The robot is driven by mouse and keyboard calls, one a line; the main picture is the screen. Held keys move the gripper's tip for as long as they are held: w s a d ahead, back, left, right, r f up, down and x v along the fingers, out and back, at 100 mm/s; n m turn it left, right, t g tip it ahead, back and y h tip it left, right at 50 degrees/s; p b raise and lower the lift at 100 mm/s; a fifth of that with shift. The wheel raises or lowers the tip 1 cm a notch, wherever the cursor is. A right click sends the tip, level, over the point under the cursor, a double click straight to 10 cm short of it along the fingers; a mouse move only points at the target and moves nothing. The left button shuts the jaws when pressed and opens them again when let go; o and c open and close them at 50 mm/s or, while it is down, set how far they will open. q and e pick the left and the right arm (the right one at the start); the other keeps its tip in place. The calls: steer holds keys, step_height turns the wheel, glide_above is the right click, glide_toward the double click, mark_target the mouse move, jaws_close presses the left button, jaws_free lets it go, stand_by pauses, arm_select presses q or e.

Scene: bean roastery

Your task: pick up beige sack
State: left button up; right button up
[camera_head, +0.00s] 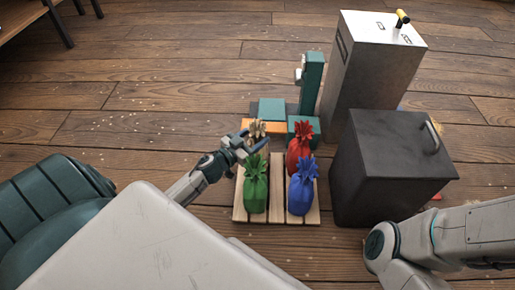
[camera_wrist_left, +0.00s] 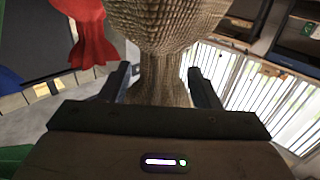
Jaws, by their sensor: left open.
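The beige sack (camera_head: 257,129) stands at the back left of the wooden pallet (camera_head: 278,185), mostly hidden behind my left gripper (camera_head: 254,141). In the left wrist view its woven body fills the top and its gathered neck (camera_wrist_left: 160,80) lies between the two fingers of my left gripper (camera_wrist_left: 160,73). The fingers are open, one on each side of the neck, with a gap showing on both sides. My right arm shows at the lower right of the head view, but its gripper does not.
A green sack (camera_head: 255,188), a blue sack (camera_head: 302,190) and a red sack (camera_head: 298,152) stand on the same pallet, close by. A dark bin (camera_head: 380,170) stands right of it, with a tall grey cabinet (camera_head: 365,75) behind. The floor left of the pallet is clear.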

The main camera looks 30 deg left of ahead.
arm_select(q)
steer(key=shift+w+d, duration=0.15)
steer(key=shift+w, duration=0.45)
jaws_close()
stand_by(1.0)
